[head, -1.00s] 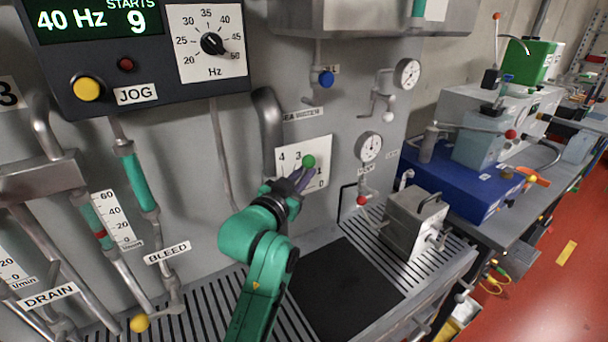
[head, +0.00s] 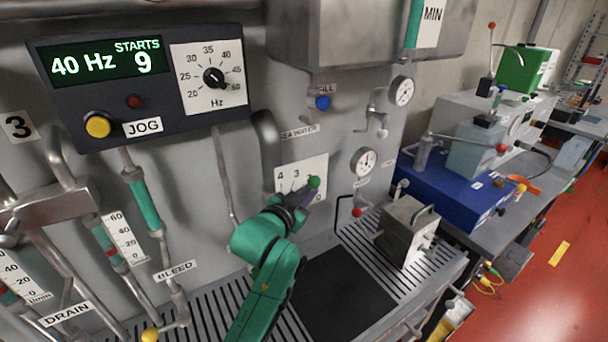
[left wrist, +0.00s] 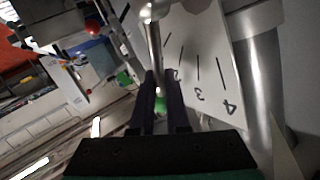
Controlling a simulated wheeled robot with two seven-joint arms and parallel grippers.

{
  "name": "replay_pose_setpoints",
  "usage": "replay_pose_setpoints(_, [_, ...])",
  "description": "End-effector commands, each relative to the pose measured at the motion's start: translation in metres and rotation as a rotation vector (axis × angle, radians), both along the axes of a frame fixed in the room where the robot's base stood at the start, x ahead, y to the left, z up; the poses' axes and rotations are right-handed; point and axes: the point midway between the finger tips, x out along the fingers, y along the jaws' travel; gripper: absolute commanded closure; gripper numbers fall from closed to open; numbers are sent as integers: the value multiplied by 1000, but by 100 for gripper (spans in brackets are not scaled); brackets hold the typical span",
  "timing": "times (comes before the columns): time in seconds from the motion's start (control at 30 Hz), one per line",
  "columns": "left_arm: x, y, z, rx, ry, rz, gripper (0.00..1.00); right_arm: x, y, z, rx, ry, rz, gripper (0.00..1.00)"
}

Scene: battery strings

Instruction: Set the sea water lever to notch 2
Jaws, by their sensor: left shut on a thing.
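The sea water lever has a green ball knob (head: 314,182), in front of a white scale plate (head: 285,190) on the grey panel. In the head view, 4, 3 and 0 can be read; the gripper and knob cover part of the scale. My left gripper (head: 304,192) is shut on the lever near its knob. In the left wrist view the fingers (left wrist: 160,100) close around the lever, with the green knob (left wrist: 160,105) between them. The metal rod (left wrist: 155,45) lies near the 2 on the plate (left wrist: 210,50); the exact notch cannot be told. My right gripper is out of view.
A grey pipe (head: 264,135) runs beside the plate. A gauge (head: 364,162) and a red-knobbed lever (head: 357,212) are to its right. A grey metal box (head: 403,232) stands on the slatted shelf by a black mat (head: 342,280).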

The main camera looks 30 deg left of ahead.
Motion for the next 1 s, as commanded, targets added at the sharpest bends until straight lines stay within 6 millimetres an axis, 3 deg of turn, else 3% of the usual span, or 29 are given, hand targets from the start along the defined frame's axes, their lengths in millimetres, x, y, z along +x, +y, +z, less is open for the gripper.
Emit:
replay_pose_setpoints(0.03, [0, 1, 9, 22, 46, 2, 100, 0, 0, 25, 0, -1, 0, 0])
replay_pose_setpoints(0.2, [5, -3, -4, 74, 131, 1, 100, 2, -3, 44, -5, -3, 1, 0])
replay_pose_setpoints(0.53, [6, -3, -11, 85, 145, 3, 100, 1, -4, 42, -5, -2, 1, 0])
replay_pose_setpoints(0.57, [6, -3, -11, 85, 145, 3, 83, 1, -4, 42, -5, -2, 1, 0])
replay_pose_setpoints(0.6, [6, -3, -11, 84, 145, 2, 74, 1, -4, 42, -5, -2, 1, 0])
replay_pose_setpoints(1.0, [8, -2, -4, 85, 141, 1, 74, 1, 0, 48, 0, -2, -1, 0])
